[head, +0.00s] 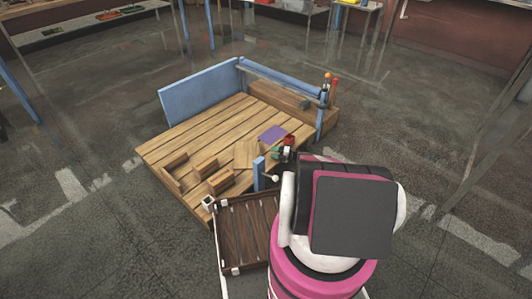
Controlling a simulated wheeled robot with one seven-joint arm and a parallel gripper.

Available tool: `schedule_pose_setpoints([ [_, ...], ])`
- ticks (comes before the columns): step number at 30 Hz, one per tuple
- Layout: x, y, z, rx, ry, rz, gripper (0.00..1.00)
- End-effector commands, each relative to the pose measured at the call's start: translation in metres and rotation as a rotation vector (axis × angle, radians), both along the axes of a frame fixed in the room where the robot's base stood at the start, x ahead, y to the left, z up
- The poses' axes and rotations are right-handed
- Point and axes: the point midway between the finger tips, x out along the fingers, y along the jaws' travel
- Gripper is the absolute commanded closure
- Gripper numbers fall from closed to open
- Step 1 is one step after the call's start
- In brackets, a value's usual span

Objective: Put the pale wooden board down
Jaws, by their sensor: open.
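Several pale wooden pieces lie on the plank platform. A flat pale wooden board (247,153) lies near its right front part, beside a purple square. I cannot tell for sure whether this is the board of the task. Smaller wooden blocks (207,167) sit to its left. My gripper (284,155) shows only as small dark parts at the platform's right front edge, to the right of the board and apart from it. It is open, and I see nothing held in it. My own arm hides much of it.
The platform (190,135) has blue side panels (200,90) at the back left and a long wooden box (292,102) at the back right. A purple square (272,134) lies on the planks. A dark slatted tray (245,235) is in front.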

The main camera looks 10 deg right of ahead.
Motion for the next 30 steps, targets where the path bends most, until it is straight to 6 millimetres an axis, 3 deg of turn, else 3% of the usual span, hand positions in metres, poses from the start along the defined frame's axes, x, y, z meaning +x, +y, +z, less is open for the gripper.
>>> schedule_pose_setpoints([
  [7, -0.01, -0.02, 0.0, 0.001, 0.0, 0.0, 0.49],
  [30, -0.011, -0.022, 0.0, 0.0, 0.0, 0.0, 0.49],
])
